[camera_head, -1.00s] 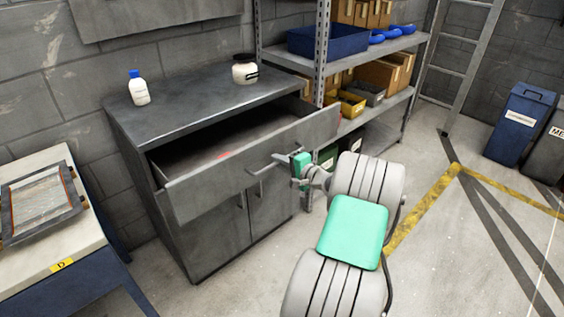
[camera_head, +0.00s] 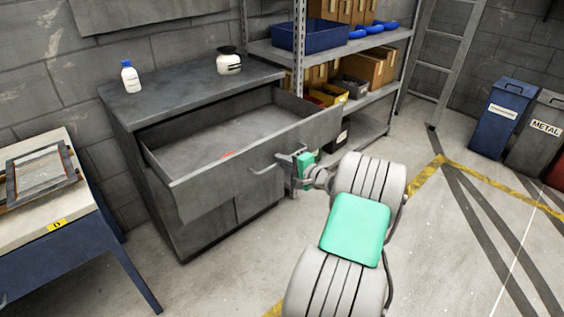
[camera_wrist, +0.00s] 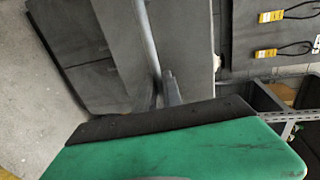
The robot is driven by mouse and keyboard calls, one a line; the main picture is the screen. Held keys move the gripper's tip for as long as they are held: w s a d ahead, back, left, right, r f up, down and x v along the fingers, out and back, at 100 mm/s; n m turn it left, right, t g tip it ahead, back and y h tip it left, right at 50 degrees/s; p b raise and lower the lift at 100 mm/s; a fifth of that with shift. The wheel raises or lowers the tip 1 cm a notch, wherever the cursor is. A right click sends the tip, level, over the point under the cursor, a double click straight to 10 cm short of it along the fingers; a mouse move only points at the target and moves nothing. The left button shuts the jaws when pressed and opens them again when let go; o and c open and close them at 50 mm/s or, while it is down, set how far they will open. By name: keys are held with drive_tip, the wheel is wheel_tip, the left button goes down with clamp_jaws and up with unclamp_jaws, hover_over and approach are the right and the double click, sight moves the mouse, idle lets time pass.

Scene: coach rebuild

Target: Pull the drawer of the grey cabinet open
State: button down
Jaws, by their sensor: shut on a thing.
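The grey cabinet (camera_head: 160,105) stands against the block wall, with its drawer (camera_head: 215,180) pulled well out. A small red item (camera_head: 228,154) lies inside the drawer, which otherwise looks empty. My gripper (camera_head: 290,165) is at the drawer's bar handle (camera_head: 262,170), near its right end, and is shut on it. In the wrist view the handle (camera_wrist: 146,40) runs down between the fingers (camera_wrist: 165,92); the green gripper body hides part of the grip.
A white bottle with a blue cap (camera_head: 130,77) and a white jar with a dark lid (camera_head: 229,61) stand on the cabinet top. A workbench (camera_head: 75,205) is at left, a shelf rack (camera_head: 300,60) behind right. Floor at right is open.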

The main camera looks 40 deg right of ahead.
drive_tip(key=shift+a+f, duration=0.1)
drive_tip(key=shift+a, duration=0.05)
drive_tip(key=c, duration=1.8)
unclamp_jaws()
drive_tip(key=o, duration=0.3)
drive_tip(key=v, duration=0.7)
drive_tip(key=shift+s, duration=0.4)
